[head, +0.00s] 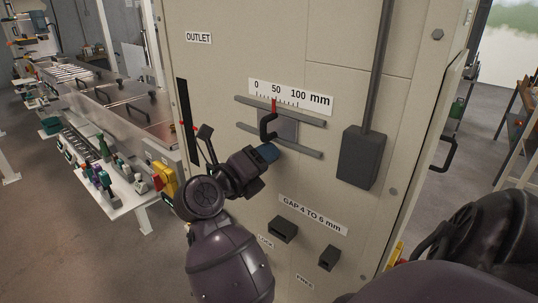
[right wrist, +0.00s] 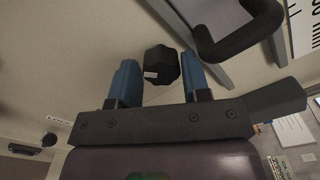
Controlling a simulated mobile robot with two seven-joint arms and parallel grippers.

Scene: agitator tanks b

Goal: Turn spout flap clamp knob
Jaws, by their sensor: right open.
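The black faceted clamp knob (right wrist: 162,66) with a small white mark shows in the right wrist view, on the beige panel. It lies between the two blue fingertips of my right gripper (right wrist: 159,84), with a gap on each side. The right gripper (head: 266,154) is open, just below the spout flap plate (head: 287,129) and its black hooked handle (head: 267,127) in the head view. There the knob is hidden by the gripper. A red pointer (head: 274,105) stands near 50 on the mm scale (head: 291,97). My left gripper is not in view.
A dark grey box (head: 361,157) with a conduit juts out right of the plate. Two black blocks (head: 283,229) (head: 330,258) protrude below, near a "GAP 4 TO 6 mm" label (head: 313,214). A bench with tools (head: 112,188) stands at the left.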

